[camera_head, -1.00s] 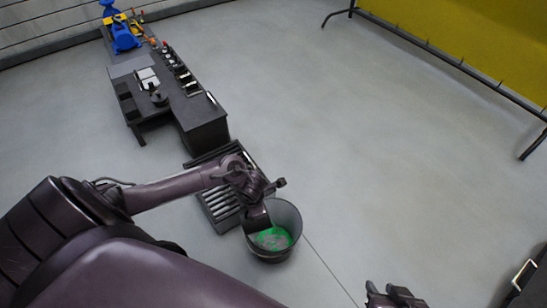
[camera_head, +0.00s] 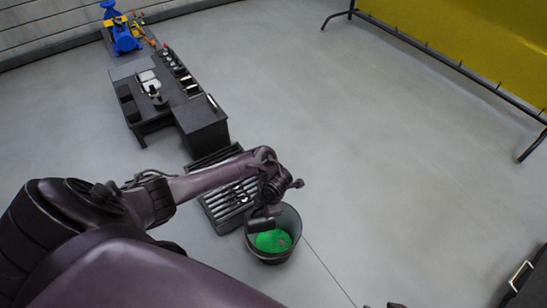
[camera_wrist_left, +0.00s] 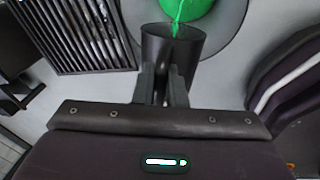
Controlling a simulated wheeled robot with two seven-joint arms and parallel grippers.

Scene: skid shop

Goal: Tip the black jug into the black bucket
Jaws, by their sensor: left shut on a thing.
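The black jug (camera_wrist_left: 160,45) is gripped and tipped, with its mouth toward the bucket. A thin green stream (camera_wrist_left: 177,17) runs from its mouth in the left wrist view. The black bucket (camera_head: 293,226) stands on the floor under the jug and holds a green pool (camera_head: 268,242). Its wall also shows in the left wrist view (camera_wrist_left: 233,35). My left gripper (camera_wrist_left: 163,80) is shut on the jug just above the bucket's near side. In the head view the jug (camera_head: 261,224) partly covers the bucket's rim. My right gripper (camera_head: 394,305) barely shows at the bottom edge.
A dark slatted rack (camera_head: 222,204) lies on the floor left of the bucket. A dark workbench (camera_head: 198,124) with tools stands behind it, and a blue machine (camera_head: 124,38) is farther back. Open floor lies right of the bucket, with a yellow curtain (camera_head: 460,40) at the upper right.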

